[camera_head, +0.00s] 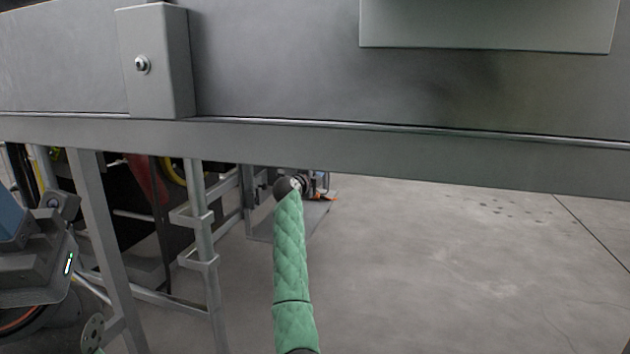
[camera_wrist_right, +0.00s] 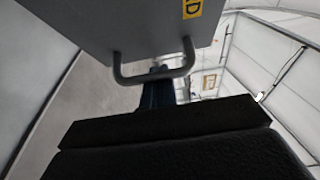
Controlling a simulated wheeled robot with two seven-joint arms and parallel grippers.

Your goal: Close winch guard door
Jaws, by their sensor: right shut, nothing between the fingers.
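A grey panel (camera_wrist_right: 130,25) with a yellow label and a bent grey bar handle (camera_wrist_right: 155,76) fills the top of the right wrist view. It looks like the winch guard door, but how far it stands open cannot be told. The dark block of my right gripper (camera_wrist_right: 165,122) fills the bottom of that view, with the handle just beyond its edge. The fingers are shut and empty. In the head view my green-sleeved right arm reaches forward, and the right gripper (camera_head: 318,184) shows small at its end, below the grey beam.
A large grey metal beam (camera_head: 280,70) with a bolted box (camera_head: 156,62) crosses the top of the head view. Grey posts (camera_head: 203,240) and frames stand at the left. The concrete floor (camera_head: 480,270) at the right is clear. White tent walls show in the right wrist view.

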